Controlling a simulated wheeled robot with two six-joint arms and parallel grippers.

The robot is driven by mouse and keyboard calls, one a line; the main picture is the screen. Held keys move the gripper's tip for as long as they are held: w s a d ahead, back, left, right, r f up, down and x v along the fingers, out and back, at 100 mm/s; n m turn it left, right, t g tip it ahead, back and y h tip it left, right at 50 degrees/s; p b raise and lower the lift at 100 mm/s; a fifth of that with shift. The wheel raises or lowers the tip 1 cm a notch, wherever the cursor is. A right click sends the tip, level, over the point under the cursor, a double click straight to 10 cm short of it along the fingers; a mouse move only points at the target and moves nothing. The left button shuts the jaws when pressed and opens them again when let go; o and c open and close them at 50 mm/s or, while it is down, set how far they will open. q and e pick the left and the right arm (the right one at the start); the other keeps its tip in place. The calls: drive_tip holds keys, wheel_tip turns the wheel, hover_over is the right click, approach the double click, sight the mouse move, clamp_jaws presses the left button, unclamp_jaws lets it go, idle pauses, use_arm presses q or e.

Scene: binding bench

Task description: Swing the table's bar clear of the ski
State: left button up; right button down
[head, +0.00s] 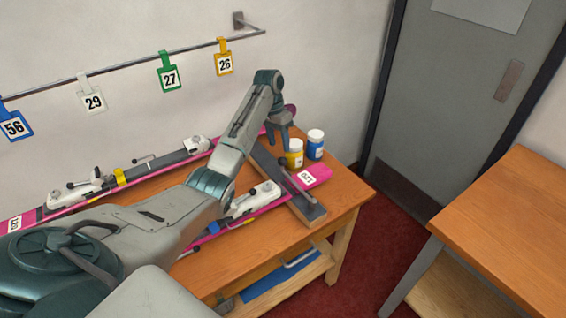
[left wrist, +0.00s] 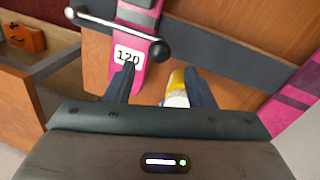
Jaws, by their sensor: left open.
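The near pink ski (head: 316,174) with a white "120" label lies on the wooden table (head: 350,190); its tip also shows in the left wrist view (left wrist: 97,76). A thin metal bar (head: 299,187) with black knobs lies across this ski near the label; it shows clearly in the left wrist view (left wrist: 112,29). A dark flat rail (head: 305,209) runs crosswise under the ski. My left gripper (head: 281,146) points down above the table, beyond the bar, open and apart from it. Its fingers (left wrist: 163,84) show against the ski's edge and a bottle. My right gripper is out of view.
A yellow bottle (head: 294,155) and a blue bottle (head: 315,146) stand close beside my left gripper. A second pink ski (head: 130,185) lies along the wall side. White bindings (head: 255,198) sit on the near ski. The table's right corner is clear.

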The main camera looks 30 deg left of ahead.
sight(282, 158)
use_arm(q)
drive_tip(key=f+p, duration=0.1)
drive_tip(key=f, duration=0.2)
drive_tip(key=d+f+p, duration=0.1)
drive_tip(key=f, duration=0.3)
drive_tip(key=shift+s+d, duration=0.15)
drive_tip(key=shift+d, duration=0.05)
drive_tip(key=shift+s+f, duration=0.1)
drive_tip(key=shift+f, duration=0.4)
clamp_jaws()
